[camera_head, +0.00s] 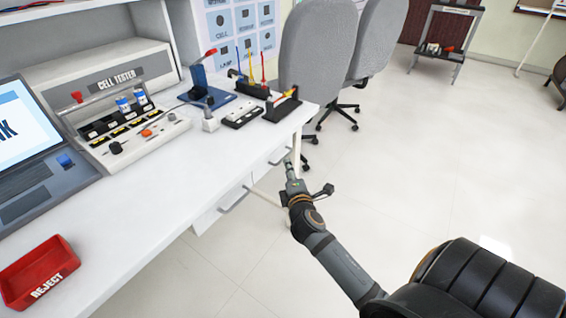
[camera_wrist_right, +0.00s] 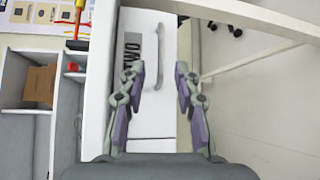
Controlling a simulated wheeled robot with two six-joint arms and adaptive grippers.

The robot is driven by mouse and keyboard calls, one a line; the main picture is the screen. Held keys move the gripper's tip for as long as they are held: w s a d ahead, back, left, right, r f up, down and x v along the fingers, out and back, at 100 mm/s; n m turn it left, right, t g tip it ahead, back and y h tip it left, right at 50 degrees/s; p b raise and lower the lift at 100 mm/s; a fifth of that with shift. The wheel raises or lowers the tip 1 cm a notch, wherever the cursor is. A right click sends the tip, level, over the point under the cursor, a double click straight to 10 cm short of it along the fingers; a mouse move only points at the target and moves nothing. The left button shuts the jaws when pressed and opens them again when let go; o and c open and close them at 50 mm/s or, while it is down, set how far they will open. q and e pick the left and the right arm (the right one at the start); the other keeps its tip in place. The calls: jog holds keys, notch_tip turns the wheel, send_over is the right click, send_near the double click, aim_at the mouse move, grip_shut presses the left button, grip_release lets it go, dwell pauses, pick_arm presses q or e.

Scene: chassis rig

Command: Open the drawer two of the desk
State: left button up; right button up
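The drawer two front (camera_wrist_right: 140,95) is white with a grey label reading TWO, and it shows in the right wrist view. Its pale grey bar handle (camera_wrist_right: 160,57) lies ahead between my finger tips. My right gripper (camera_wrist_right: 160,75) is open, with a finger on each side of the handle's line and nothing held. In the head view my right gripper (camera_head: 289,168) is beside the desk's front side, near a handle (camera_head: 279,157). Another handle (camera_head: 235,200) is nearer along the desk (camera_head: 160,185). Whether the fingers touch the handle cannot be told. My left gripper is out of view.
On the desk stand a cell tester (camera_head: 128,85), a laptop (camera_head: 45,150), a red reject tray (camera_head: 40,272) and small tool holders. Grey chairs (camera_head: 318,50) stand beyond the desk's far end. The floor (camera_head: 430,165) to the right is clear.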

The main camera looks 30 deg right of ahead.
aim_at(285, 158)
jog(key=b+x, duration=0.1)
jog(key=x, duration=0.5)
jog(key=shift+w+d+f, duration=0.1)
jog(key=shift+w+d, duration=0.1)
jog(key=shift+w, duration=0.1)
grip_shut()
